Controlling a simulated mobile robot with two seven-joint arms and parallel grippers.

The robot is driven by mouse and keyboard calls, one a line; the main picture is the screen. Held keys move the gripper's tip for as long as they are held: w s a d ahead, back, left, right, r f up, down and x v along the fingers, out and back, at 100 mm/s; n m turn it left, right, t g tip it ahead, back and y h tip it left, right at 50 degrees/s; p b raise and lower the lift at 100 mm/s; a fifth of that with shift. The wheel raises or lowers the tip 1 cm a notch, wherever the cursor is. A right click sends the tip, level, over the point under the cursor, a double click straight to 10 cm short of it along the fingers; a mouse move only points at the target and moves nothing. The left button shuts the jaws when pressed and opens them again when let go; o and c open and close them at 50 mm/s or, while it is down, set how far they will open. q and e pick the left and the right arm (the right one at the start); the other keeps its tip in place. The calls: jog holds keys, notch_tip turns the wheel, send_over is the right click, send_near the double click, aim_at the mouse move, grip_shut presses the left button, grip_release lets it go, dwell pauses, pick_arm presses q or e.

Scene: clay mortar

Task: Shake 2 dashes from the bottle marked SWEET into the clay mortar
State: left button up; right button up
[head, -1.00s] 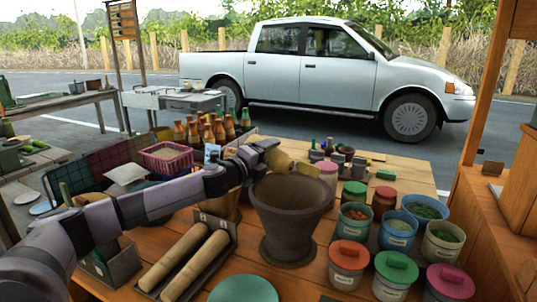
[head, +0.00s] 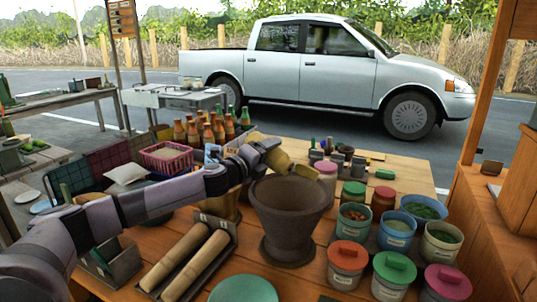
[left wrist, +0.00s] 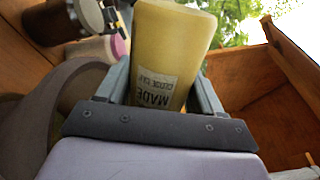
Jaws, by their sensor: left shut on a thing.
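My left gripper (head: 268,155) is shut on a yellow bottle (head: 290,165). The bottle lies tilted well over, its far end pointing right and a little down, above the back rim of the clay mortar (head: 284,222). In the left wrist view the bottle (left wrist: 175,45) sits between the two fingers, with a pale label whose print looks reversed; I cannot read SWEET on it. The mortar's dark wall (left wrist: 32,112) shows at the left of that view. The mortar is wide and brown and stands upright on the table. I cannot see anything falling from the bottle.
Lidded tubs, such as a red-lidded one (head: 347,262), and open tubs (head: 397,230) crowd the right of the mortar. A tray of rolls (head: 188,262) and a green disc (head: 243,289) lie in front. Several brown bottles (head: 200,130) and a pink basket (head: 167,157) stand behind my arm.

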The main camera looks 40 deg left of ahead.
pick_arm(q)
jog(key=shift+r, duration=0.25)
jog(key=shift+p, duration=0.4)
jog(key=shift+f+n+b, duration=0.3)
jog(key=shift+f+b, duration=0.05)
jog(key=f+n+b, duration=0.2)
jog(key=n+b, duration=0.1)
jog(key=f+n+b, duration=0.1)
jog(key=b, duration=0.1)
jog(key=shift+a+f+n, duration=0.3)
jog(key=shift+d+r+n+p, duration=0.45)
jog(key=shift+r+n+p, duration=0.3)
jog(key=shift+n, duration=0.25)
jog(key=shift+d+r+n+p, duration=0.25)
jog(key=shift+d+n+p, duration=0.3)
jog(key=shift+n, duration=0.65)
jog(key=shift+d+n, duration=0.35)
jog(key=shift+n, duration=0.35)
